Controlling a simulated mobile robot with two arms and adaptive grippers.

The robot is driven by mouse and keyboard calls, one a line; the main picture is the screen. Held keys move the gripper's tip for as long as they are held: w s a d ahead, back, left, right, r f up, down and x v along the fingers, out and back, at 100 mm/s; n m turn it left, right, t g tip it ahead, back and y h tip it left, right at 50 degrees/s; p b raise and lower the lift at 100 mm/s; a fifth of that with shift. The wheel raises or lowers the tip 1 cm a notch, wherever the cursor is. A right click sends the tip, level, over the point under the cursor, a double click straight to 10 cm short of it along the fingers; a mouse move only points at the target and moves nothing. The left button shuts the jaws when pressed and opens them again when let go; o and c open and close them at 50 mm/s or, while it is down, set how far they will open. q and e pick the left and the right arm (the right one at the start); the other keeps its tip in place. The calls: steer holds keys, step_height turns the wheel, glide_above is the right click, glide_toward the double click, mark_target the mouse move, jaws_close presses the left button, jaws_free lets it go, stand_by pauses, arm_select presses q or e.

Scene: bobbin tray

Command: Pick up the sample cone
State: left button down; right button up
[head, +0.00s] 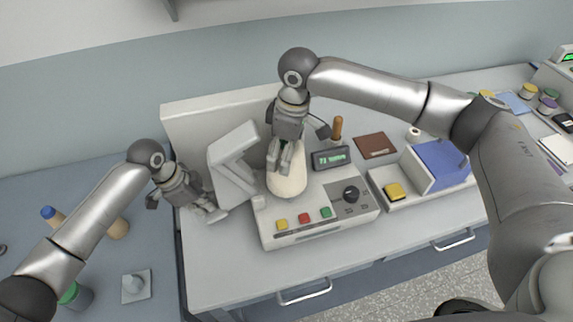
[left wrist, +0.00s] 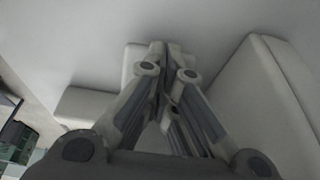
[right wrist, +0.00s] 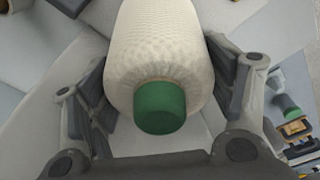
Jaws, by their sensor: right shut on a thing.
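The sample cone (head: 287,184) is a cream yarn cone at the left part of the grey control box, and I cannot tell if it touches the surface below. Its green tip (right wrist: 160,107) faces my right wrist, with the cream winding (right wrist: 158,45) beyond it. My right gripper (head: 284,163) comes down from above and is shut on the cone, with one finger on either side of it. My left gripper (head: 214,214) is low over the white table, left of the box. Its fingers (left wrist: 168,60) are together in the left wrist view, with nothing seen between them.
A grey angled stand (head: 232,160) rises between my grippers. The table's front is clear.

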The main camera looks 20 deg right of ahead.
steer(key=shift+c, duration=0.4)
steer(key=shift+r, duration=0.6)
step_height(320, 180, up, 26)
steer(key=shift+f, duration=10.2)
